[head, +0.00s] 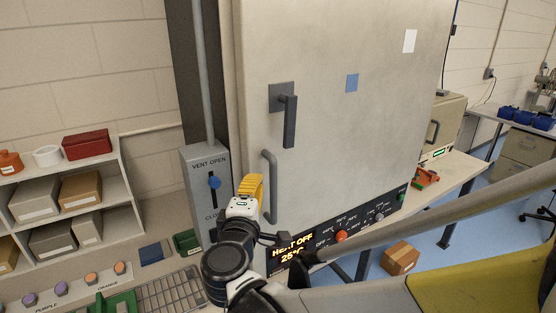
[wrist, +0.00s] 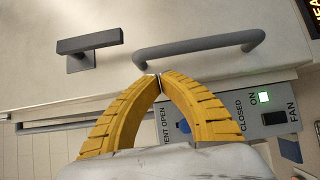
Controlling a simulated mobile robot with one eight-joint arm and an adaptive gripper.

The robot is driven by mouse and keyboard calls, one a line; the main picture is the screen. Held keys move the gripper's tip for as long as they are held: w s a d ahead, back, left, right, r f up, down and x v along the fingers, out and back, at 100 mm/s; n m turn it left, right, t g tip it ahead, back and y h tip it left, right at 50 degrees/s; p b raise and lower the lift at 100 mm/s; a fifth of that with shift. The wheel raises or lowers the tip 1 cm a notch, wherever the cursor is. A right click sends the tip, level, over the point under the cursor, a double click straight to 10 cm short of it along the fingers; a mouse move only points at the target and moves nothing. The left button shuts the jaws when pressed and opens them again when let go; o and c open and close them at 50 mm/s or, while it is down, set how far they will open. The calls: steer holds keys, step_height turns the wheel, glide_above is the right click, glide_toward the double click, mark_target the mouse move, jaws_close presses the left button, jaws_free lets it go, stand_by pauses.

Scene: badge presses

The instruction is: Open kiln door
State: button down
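The kiln is a large beige cabinet with a closed door (head: 330,60). A grey bar handle (head: 267,180) is on the door's left side, and it also shows in the wrist view (wrist: 200,47). A dark grey latch lever (head: 289,120) hangs down above it; in the wrist view the latch (wrist: 90,42) is left of the bar. My gripper (head: 252,178) has yellow fingers and is beside the bar handle. In the wrist view its fingertips (wrist: 157,78) meet just below one end of the bar, with nothing visible between them.
A grey vent panel (head: 205,165) with a blue knob at the open end stands left of the kiln. The control panel (head: 340,235) reads heat off, 25°C. A shelf with boxes (head: 125,195) is at left. A cardboard box (head: 399,258) lies on the floor at right.

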mark_target(263, 164)
steer(key=w, duration=0.5)
steer(key=shift+w+d+b, duration=0.15)
steer(key=shift+b, duration=0.15)
steer(key=shift+d, duration=0.1)
